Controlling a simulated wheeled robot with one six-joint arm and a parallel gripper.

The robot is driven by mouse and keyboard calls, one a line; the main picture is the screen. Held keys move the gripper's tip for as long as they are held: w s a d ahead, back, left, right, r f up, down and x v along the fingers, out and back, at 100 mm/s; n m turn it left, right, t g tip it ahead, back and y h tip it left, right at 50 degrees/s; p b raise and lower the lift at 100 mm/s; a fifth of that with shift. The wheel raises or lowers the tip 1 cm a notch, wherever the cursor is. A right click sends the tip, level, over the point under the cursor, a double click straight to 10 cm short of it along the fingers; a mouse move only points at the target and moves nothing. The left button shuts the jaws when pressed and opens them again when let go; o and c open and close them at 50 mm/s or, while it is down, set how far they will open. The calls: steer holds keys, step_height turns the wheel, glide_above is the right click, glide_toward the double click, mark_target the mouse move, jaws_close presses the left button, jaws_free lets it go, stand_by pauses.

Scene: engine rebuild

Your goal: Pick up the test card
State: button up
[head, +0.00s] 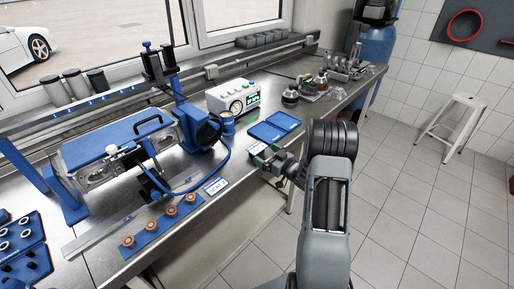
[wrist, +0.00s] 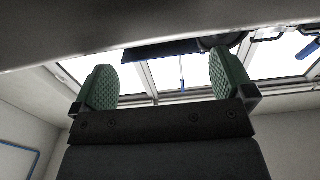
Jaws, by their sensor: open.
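No card is clearly readable as the test card. A small white card with dark lettering (head: 216,186) lies at the bench's front edge in the head view; I cannot tell if it is the test card. My gripper (head: 262,156) is at the front edge of the bench, right of that white card and in front of the blue tray (head: 268,133). In the wrist view its green-padded fingers (wrist: 164,85) are wide apart with nothing between them. The wrist view looks up past a grey edge toward the windows and shows no card.
A white tester with a gauge and green display (head: 233,97) stands behind the tray. A blue fixture with a hose (head: 185,130) and a blue strip with copper-coloured parts (head: 160,225) are to the left. The floor right of the bench (head: 410,200) is clear up to a white stool (head: 464,115).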

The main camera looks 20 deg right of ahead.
mark_target(262, 151)
steer(key=shift+w+a+r+p, duration=0.1)
steer(key=shift+w+a+p, duration=0.2)
steer(key=shift+w, duration=0.25)
steer(key=shift+p+x, duration=0.55)
steer(key=shift+x, duration=1.6)
steer(key=shift+d, duration=0.15)
steer(key=shift+c, duration=0.3)
steer(key=c, duration=0.5)
steer(key=shift+c, duration=0.2)
